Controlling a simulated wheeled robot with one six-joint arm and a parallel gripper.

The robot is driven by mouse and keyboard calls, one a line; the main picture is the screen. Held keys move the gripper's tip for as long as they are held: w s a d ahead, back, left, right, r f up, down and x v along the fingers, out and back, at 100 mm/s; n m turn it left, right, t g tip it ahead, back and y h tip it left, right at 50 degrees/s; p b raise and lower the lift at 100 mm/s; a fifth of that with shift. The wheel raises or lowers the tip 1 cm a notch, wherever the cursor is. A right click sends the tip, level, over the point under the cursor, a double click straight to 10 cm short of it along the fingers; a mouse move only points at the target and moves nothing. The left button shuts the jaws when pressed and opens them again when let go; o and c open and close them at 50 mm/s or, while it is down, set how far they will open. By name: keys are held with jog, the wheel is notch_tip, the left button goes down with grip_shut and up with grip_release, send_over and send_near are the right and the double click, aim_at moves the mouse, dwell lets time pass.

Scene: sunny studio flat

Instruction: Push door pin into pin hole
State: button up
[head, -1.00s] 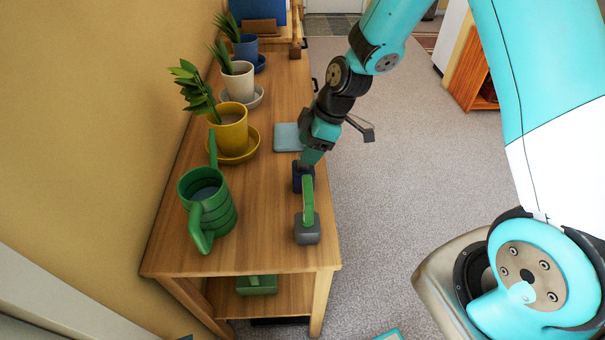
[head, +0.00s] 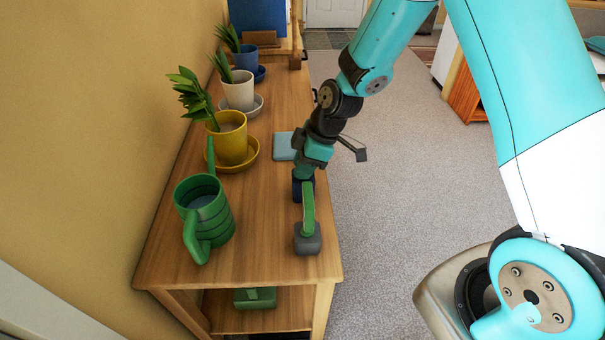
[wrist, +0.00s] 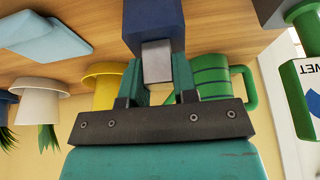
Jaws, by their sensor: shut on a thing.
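My gripper (wrist: 155,92) points down at the bench, seen from behind in the head view (head: 306,170). Its teal fingers are shut on a grey metal piece (wrist: 157,62). That piece meets a dark blue block (wrist: 153,20), which also shows under the gripper in the head view (head: 297,188). I cannot tell whether the piece is fixed to the block or goes into it. No door pin or pin hole can be clearly made out.
A green watering can (head: 208,225), a yellow pot (head: 230,140) and other potted plants stand left. A flat blue item (head: 284,145) lies behind. Bench wood (head: 265,225) is clear between.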

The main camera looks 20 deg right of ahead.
jog(key=shift+r, duration=0.1)
dwell(0.3)
jog(key=shift+r+p, duration=3.1)
jog(key=shift+r, duration=1.15)
